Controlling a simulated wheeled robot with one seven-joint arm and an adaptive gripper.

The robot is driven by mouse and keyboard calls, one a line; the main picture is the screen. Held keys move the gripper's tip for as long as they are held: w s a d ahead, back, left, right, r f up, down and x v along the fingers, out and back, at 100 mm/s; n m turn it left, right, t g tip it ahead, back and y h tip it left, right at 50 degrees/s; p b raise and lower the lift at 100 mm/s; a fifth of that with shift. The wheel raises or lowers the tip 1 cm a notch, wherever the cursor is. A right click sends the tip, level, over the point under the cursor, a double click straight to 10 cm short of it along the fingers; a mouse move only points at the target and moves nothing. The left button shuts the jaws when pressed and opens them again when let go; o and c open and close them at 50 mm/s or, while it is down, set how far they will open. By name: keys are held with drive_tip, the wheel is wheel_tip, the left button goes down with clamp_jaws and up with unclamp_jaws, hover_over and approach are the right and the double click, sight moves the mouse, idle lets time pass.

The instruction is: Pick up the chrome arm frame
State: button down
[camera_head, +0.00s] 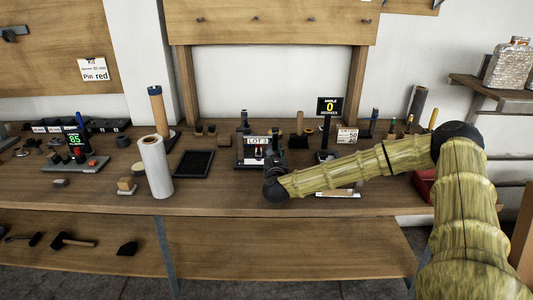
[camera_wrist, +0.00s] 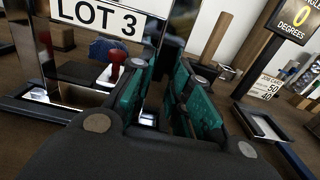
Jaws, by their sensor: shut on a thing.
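The chrome arm frame (camera_wrist: 178,32) shows in the wrist view as a shiny upright bar with a bright reflective part low down near my fingers. My gripper (camera_wrist: 160,88) has teal finger pads and is closed on this upright. The exact contact is partly hidden by the fingers. In the head view my gripper (camera_head: 277,158) is at the middle of the bench, at the right side of the LOT 3 sign (camera_head: 257,141). My gripper and arm hide much of the frame there.
A red-knobbed item (camera_wrist: 115,66) stands just left of the fingers. A black tray (camera_head: 193,164) and a white roll (camera_head: 155,166) are to the left. The angle display (camera_head: 329,106) and a job card (camera_head: 347,135) stand to the right. The bench's front edge is mostly clear.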

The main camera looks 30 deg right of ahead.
sight(275, 143)
drive_tip(key=shift+r, duration=0.2)
drive_tip(key=shift+r, duration=0.25)
wheel_tip(275, 143, up, 3)
drive_tip(key=shift+f+b, duration=0.1)
drive_tip(key=shift+b, duration=0.2)
drive_tip(key=s+a+r+b, duration=0.1)
drive_tip(key=s+a, duration=0.1)
drive_tip(key=s, duration=1.3)
drive_tip(key=shift+s+a+r, duration=0.2)
drive_tip(key=shift+s+a, duration=0.1)
drive_tip(key=shift+s, duration=0.1)
drive_tip(key=shift+r, duration=0.1)
